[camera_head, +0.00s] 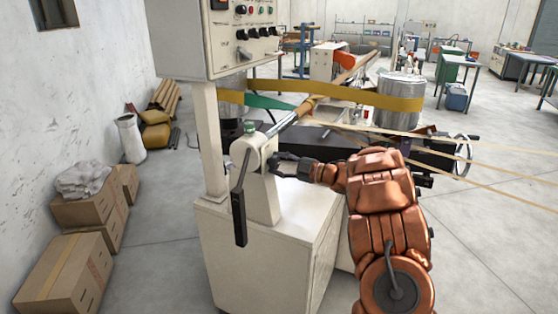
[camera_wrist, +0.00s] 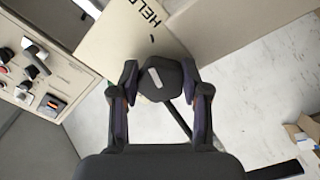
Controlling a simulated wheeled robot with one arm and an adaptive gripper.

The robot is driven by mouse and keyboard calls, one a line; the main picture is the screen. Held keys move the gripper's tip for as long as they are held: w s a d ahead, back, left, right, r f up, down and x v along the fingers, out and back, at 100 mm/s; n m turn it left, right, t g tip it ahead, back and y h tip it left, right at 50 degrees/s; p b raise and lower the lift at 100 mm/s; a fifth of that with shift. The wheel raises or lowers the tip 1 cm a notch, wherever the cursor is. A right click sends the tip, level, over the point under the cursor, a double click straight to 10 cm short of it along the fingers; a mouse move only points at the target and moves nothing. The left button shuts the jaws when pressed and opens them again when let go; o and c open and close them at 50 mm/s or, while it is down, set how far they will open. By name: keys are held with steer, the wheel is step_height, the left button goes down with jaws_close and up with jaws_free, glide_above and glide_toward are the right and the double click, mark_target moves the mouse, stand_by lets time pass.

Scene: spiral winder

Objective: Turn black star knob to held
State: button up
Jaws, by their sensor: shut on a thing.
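The black star knob (camera_wrist: 166,88) sits between my two fingertips in the wrist view, with a short white pointer mark on its face. My gripper (camera_wrist: 160,78) is shut on it, one finger on each side. A cream plate (camera_wrist: 118,38) behind the knob carries letters reading "HEL", cut off at the picture's edge, and a small black mark above the knob. In the head view my gripper (camera_head: 284,165) reaches from the right to the side of the cream machine post; the knob is hard to make out there.
A lever with a black handle (camera_head: 239,218) hangs on the post's left side. A control panel (camera_head: 232,38) stands above. Yellow and green belts (camera_head: 340,92) run behind to a metal drum (camera_head: 399,88). Cardboard boxes (camera_head: 68,275) stand at left by the wall.

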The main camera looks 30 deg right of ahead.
steer(key=shift+m, duration=0.3)
steer(key=o, duration=1.1)
steer(key=shift+o, duration=0.2)
steer(key=v, duration=1.2)
steer(key=shift+f, duration=0.1)
